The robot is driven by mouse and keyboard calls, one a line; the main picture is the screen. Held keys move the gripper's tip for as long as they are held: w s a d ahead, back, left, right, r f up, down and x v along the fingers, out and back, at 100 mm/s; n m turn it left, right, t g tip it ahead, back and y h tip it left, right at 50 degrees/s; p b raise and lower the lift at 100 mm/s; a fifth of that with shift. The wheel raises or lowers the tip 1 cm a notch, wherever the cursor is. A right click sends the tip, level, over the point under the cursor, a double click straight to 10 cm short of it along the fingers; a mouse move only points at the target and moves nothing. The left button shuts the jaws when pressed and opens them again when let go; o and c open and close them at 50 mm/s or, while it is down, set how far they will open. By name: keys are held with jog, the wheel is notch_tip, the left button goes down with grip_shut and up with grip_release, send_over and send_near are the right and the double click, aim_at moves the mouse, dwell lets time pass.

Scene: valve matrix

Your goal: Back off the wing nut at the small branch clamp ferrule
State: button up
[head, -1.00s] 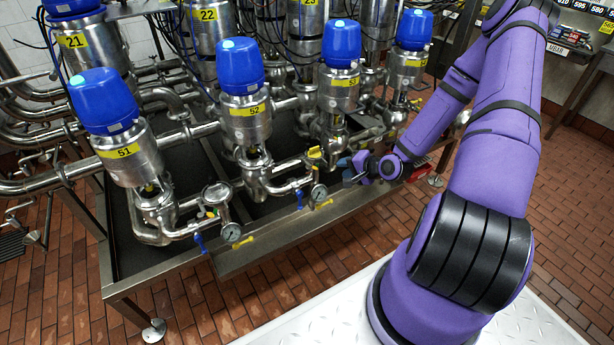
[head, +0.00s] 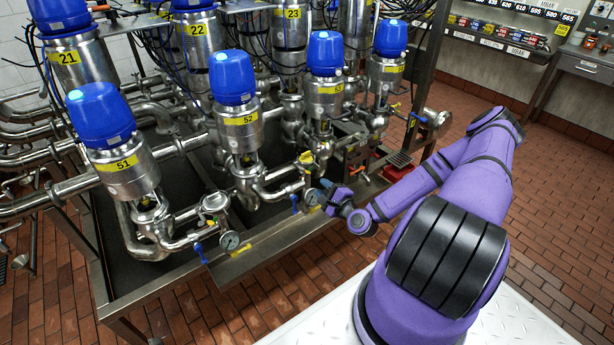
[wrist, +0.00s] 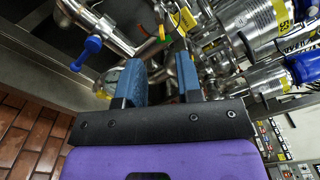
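My gripper (head: 334,192) is low at the front edge of the valve frame, beside the pipe branch under the third front valve. In the wrist view my gripper (wrist: 162,78) has its two blue fingers well apart, with nothing seen held between them. Steel branch pipework (wrist: 105,30) lies beyond the fingertips, with small green, orange and red parts (wrist: 163,33) near it. It also shows in the head view as a branch (head: 288,187) left of my gripper. I cannot make out the small clamp ferrule or its wing nut for certain; the fingers partly cover that area.
A blue handle (wrist: 90,47) sticks out left of the fingers in the wrist view. A pressure gauge (head: 312,197) is close to my gripper. Blue-topped valves (head: 325,52) stand behind. The brick floor (head: 500,200) to the right is open.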

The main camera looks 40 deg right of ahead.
aim_at(303, 170)
jog(key=w, duration=0.8)
jog(key=shift+w+a, duration=0.15)
jog(key=shift+w, duration=0.2)
grip_shut()
